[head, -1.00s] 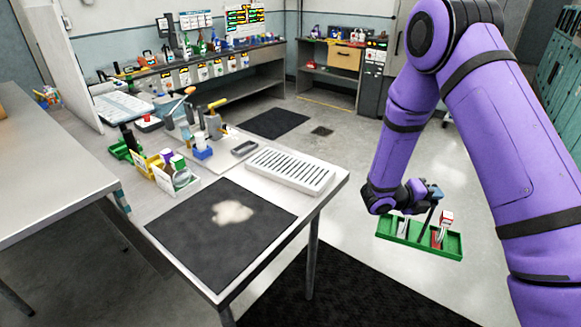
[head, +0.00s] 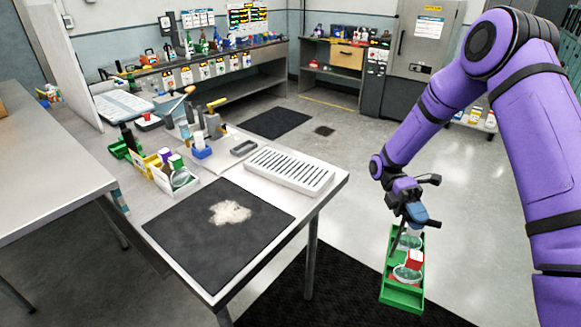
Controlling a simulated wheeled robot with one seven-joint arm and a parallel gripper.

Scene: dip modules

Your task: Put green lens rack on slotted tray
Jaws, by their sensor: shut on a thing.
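The green lens rack (head: 402,293) is a long green tray with compartments, holding clear round pieces and a red-and-white item. My gripper (head: 409,225) is shut on the rack near its far end and holds it in the air, to the right of the table. The rack's long side points roughly toward the camera. The exact grip contact is partly hidden by the gripper. The slotted tray (head: 290,171) is white with a row of dark slots and lies at the table's right end. Its top looks empty. The rack is apart from it, lower right in the picture.
The table (head: 333,184) also bears a black mat (head: 185,235) with a pale patch, a small dark-grey dish (head: 244,148), and bottles and boxes at its left. A dark floor mat (head: 345,290) lies below. Open floor surrounds the held rack.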

